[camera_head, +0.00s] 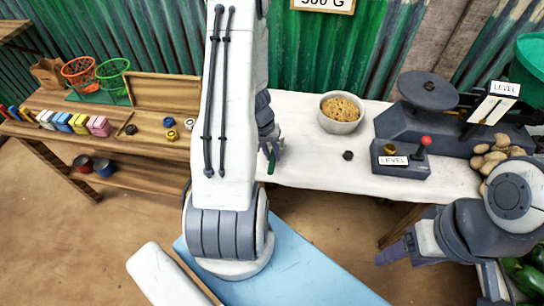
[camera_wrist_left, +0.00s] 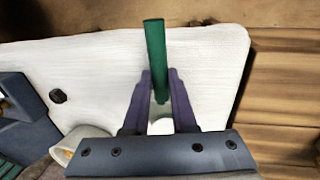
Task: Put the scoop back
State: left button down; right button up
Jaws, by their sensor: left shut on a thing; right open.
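The scoop shows as a green handle (camera_wrist_left: 155,60) between the fingers of my left gripper (camera_wrist_left: 160,95), which is shut on it. A pale part lies below the handle between the fingers; I cannot tell if it is the scoop's head. In the head view my left gripper (camera_head: 270,148) is over the left end of the white table, with the green scoop handle (camera_head: 271,164) pointing down; my arm hides much around it. A bowl of grain (camera_head: 341,112) stands on the table to its right. My right gripper (camera_head: 392,253) is open and empty, low in front of the table.
A balance scale (camera_head: 430,92) and a control box with a red knob (camera_head: 400,158) stand on the right of the white table (camera_head: 300,172). A small dark weight (camera_head: 348,155) lies near the bowl. A wooden bench (camera_head: 150,148) at left holds baskets, coloured blocks and several weights.

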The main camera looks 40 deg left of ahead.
pick_arm(q)
jog(key=shift+f, duration=0.55)
jog(key=shift+f, duration=0.1)
jog(key=shift+f+b, duration=0.1)
jog(key=shift+b, duration=0.2)
jog(key=c, duration=0.7)
grip_release()
